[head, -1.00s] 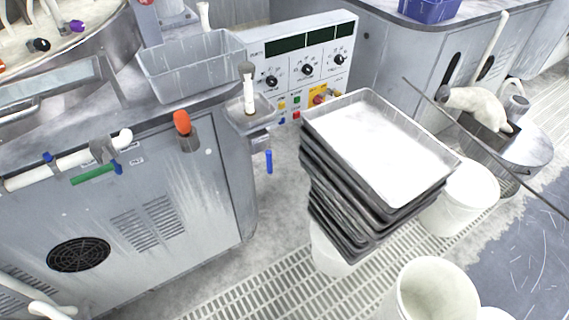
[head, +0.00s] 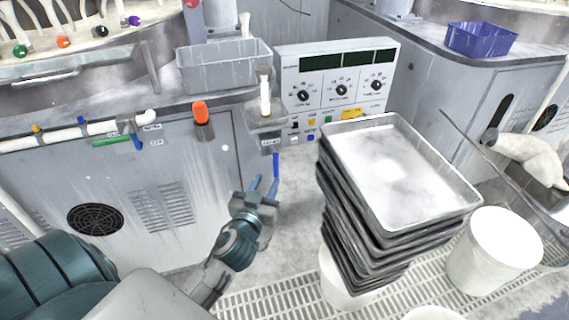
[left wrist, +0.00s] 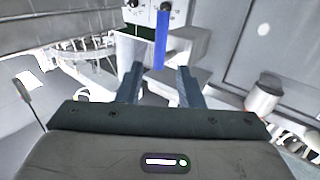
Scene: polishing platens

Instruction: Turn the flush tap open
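A blue lever (head: 276,165), apparently the flush tap's handle, hangs straight down below a small labelled bracket at the cabinet's right corner. The label is too small to read. My left gripper (head: 264,186) is just below and slightly left of the lever in the head view. In the left wrist view the blue lever (left wrist: 160,42) stands ahead of my left gripper (left wrist: 160,84), between the lines of its two fingers. The fingers are apart with nothing between them. I cannot tell whether they touch the lever. My right gripper is not in view.
A control panel (head: 340,85) is behind. An orange handle (head: 201,112) and a white pipe with a green lever (head: 111,139) are on the cabinet front. Floor between cabinet and trays is clear.

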